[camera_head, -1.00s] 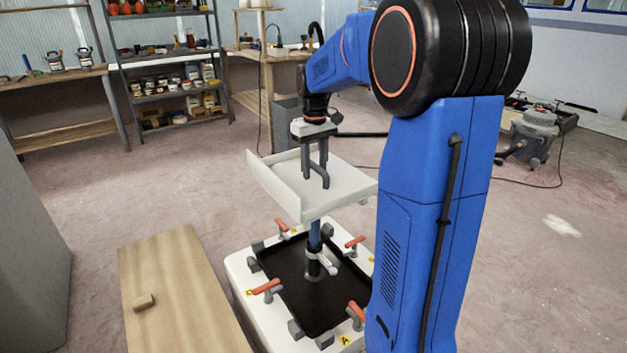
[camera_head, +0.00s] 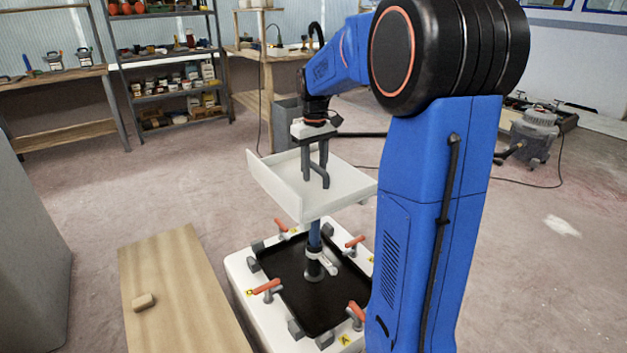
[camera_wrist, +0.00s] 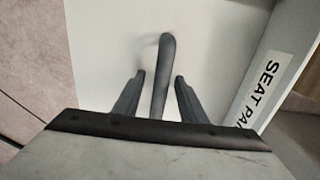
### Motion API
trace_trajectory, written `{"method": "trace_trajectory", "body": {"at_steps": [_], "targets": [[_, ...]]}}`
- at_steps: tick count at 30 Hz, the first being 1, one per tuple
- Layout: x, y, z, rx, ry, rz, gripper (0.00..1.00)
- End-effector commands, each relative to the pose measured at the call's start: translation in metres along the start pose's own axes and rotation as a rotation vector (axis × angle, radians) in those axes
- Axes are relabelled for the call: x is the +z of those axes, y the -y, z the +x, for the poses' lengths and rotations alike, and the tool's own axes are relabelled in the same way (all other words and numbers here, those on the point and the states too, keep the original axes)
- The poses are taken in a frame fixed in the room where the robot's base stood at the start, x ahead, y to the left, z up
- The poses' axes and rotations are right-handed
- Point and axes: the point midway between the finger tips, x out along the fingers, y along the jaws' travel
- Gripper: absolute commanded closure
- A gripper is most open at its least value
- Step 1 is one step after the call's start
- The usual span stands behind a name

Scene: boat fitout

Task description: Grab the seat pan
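The seat pan (camera_head: 283,183) is a white tray with a raised left side, sitting on top of a blue post (camera_head: 314,236). In the wrist view, the seat pan (camera_wrist: 105,45) fills much of the picture, and its side wall carries a "SEAT PAN" label (camera_wrist: 262,88). A grey handle (camera_wrist: 163,70) rises from the pan. My gripper (camera_wrist: 159,75) is open, with one finger on each side of the handle and a gap showing on both sides. In the head view, my gripper (camera_head: 315,170) points down over the middle of the pan.
Below the pan is a white base with a black recess (camera_head: 295,290), red-handled clamps (camera_head: 266,286) and grey blocks around it. A wooden board (camera_head: 180,290) with a small block (camera_head: 144,301) lies to the left. Shelves (camera_head: 170,90) and benches stand behind. Open floor surrounds these.

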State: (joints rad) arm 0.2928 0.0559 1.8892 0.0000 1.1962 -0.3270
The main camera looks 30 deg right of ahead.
Motion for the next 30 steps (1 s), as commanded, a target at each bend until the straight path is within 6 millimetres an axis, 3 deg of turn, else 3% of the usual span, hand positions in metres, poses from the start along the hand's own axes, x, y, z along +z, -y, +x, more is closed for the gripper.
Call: {"method": "trace_trajectory", "body": {"at_steps": [3, 8, 9, 30], "targets": [[0.0, 0.0, 0.0, 0.0, 0.0, 0.0, 0.62], [0.0001, 0.0, 0.0, 0.0, 0.0, 0.0, 0.98], [0.0001, 0.0, 0.0, 0.0, 0.0, 0.0, 1.0], [0.0001, 0.0, -0.0001, 0.0, 0.0, 0.0, 1.0]]}}
